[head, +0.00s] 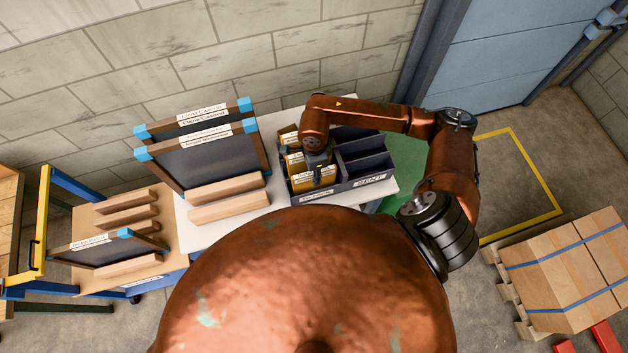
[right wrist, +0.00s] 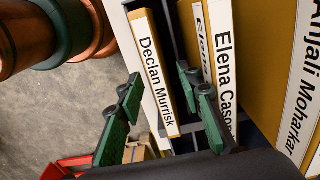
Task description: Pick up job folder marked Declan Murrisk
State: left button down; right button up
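The job folder marked Declan Murrisk (right wrist: 155,80) is yellow with a white spine label and stands in a compartment of the dark organizer (head: 345,191). My right gripper (right wrist: 159,70) is open, its green fingers on either side of that folder's spine, with a visible gap. In the head view my right gripper (head: 318,160) hangs over the organizer's left part and hides some of the yellow folders (head: 315,180). My left gripper is not in view.
A folder marked Elena (right wrist: 222,60) and one marked Anjali Moharkar (right wrist: 300,90) stand just right of it. Framed screens (head: 205,150) stand in wooden blocks on the white table (head: 255,222).

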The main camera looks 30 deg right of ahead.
jog(key=shift+f, duration=0.25)
jog(key=shift+c, duration=0.6)
grip_shut()
